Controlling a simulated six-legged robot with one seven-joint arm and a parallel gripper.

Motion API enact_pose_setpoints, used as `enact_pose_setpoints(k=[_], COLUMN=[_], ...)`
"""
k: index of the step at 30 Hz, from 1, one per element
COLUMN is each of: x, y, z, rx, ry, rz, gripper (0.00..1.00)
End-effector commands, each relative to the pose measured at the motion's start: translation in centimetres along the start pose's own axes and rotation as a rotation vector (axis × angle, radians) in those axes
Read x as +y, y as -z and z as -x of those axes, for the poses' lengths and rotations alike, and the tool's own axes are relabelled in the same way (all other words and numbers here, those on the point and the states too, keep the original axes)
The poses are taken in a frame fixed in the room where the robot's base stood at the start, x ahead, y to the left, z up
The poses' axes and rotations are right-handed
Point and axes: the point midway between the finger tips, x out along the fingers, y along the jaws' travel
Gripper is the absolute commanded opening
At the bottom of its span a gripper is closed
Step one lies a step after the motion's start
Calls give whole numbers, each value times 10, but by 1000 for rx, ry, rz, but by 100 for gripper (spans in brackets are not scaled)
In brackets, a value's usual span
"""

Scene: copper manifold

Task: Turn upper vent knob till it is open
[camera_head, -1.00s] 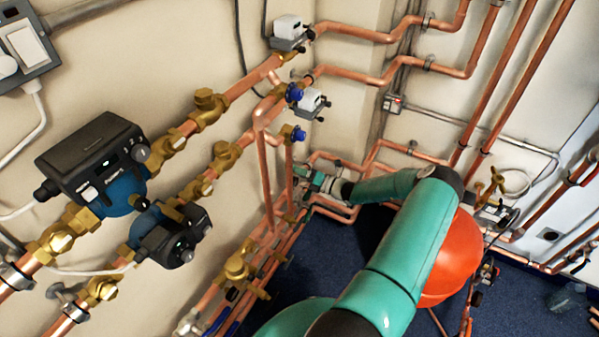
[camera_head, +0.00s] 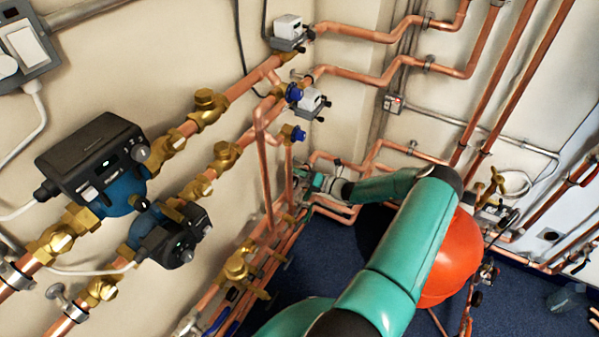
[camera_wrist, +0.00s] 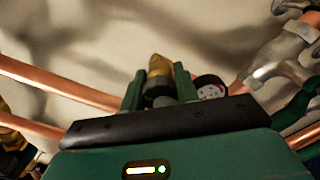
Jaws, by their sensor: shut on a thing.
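In the wrist view the green fingers of my gripper (camera_wrist: 158,95) are closed on a small fitting with a brass tip and dark body, which I take to be the upper vent knob (camera_wrist: 157,68). The fingers and the black gripper edge hide its lower part. I cannot tell from the view how far the knob is turned. In the head view my gripper (camera_head: 314,182) is small and partly hidden among copper pipes low on the wall near the corner; the knob cannot be made out there.
A round dial (camera_wrist: 209,88) sits right beside the fingers. Copper pipes (camera_wrist: 60,88) run close on the left, and silvery fittings (camera_wrist: 285,55) on the right. A red-orange vessel (camera_head: 452,260) stands behind my arm. Two pumps (camera_head: 98,165) are on the left wall.

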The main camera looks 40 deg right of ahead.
Motion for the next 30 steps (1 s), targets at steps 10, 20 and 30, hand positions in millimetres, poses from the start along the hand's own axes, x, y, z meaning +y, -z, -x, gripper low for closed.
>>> enact_pose_setpoints(k=[10, 20, 30], x=[0, 0, 0], y=[0, 0, 0], z=[-1, -1, 0], rx=[0, 0, -1], ry=[-1, 0, 0], rz=[289, 604, 927], gripper=[8, 8, 8])
